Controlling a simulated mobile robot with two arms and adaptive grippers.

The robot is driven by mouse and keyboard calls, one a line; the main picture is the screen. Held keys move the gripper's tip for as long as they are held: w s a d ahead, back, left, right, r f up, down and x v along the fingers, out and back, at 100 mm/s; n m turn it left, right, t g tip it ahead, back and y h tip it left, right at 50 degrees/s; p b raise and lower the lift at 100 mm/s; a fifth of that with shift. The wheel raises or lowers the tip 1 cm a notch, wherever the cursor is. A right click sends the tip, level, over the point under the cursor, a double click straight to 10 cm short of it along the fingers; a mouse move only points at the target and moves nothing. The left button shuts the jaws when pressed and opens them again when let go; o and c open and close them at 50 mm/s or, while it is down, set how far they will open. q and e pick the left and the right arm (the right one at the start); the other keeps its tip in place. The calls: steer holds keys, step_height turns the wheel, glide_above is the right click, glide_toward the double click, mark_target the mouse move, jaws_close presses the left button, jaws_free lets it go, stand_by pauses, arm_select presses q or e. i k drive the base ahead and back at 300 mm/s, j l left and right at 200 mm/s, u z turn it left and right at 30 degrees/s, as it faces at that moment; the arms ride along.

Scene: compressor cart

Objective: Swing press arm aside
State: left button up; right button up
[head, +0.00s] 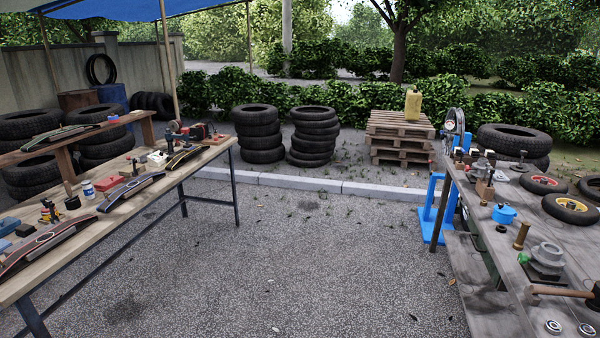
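No press arm can be made out for certain. A blue metal stand (436,208) stands on the ground at the left end of the right workbench. A grey round part, like a gauge or wheel (454,121), rises above that end of the bench. A grey clamp-like device (547,257) sits on the right bench. A small machine with dark and red parts (190,133) sits at the far end of the left bench. Neither of my grippers is in view.
The left workbench (105,220) carries curved parts and tools. The right workbench (480,228) carries small wheels, a blue pot (504,214) and a hammer (560,291). Gravel between the benches is clear. Tire stacks (258,135) and pallets (398,138) stand behind a curb.

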mark_target(170, 136)
steer(key=i+u, duration=0.1)
steer(key=i, duration=0.5)
steer(key=i+u, duration=0.1)
steer(key=i, duration=0.5)
steer(key=i+l+u, duration=0.1)
steer(key=i, duration=0.5)
steer(key=i+l+u, duration=0.1)
steer(key=i, duration=0.5)
steer(key=l, duration=0.1)
